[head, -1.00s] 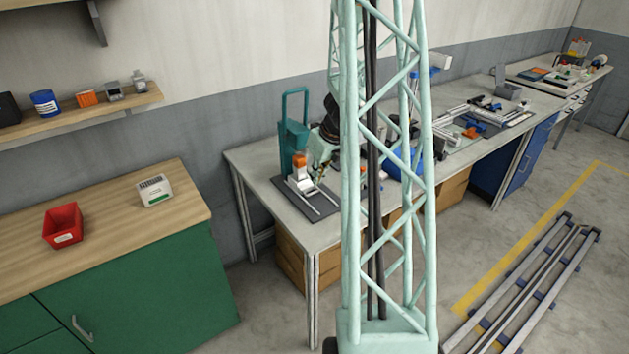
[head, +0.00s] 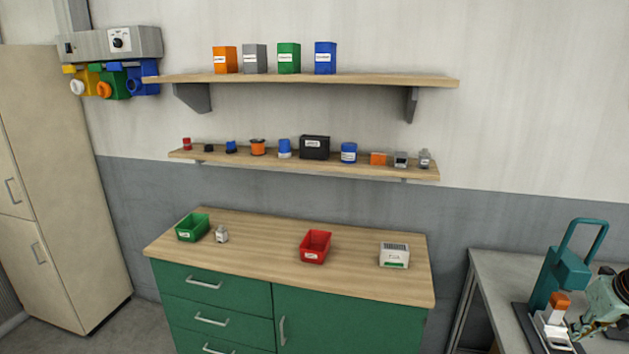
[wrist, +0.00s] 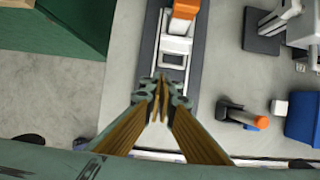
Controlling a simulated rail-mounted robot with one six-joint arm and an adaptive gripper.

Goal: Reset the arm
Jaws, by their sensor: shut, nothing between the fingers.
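My gripper (wrist: 161,90) is shut and empty in the wrist view, its fingertips together and pointing over the workbench. Below and ahead of it is a white-and-grey fixture (wrist: 176,48) with an orange block (wrist: 185,9) at its top, on a dark base plate. In the head view the end of my arm shows at the lower right edge, beside a teal press-like stand (head: 562,272) with an orange-topped white part (head: 553,322) in front. The fingertips are too small to make out clearly there.
A green cabinet with a wooden top (head: 250,250) holds a green bin (head: 192,227), a red bin (head: 315,246) and a white box (head: 394,255). The wrist view shows a dark device with an orange end (wrist: 243,118) and a blue object (wrist: 303,118) at the right.

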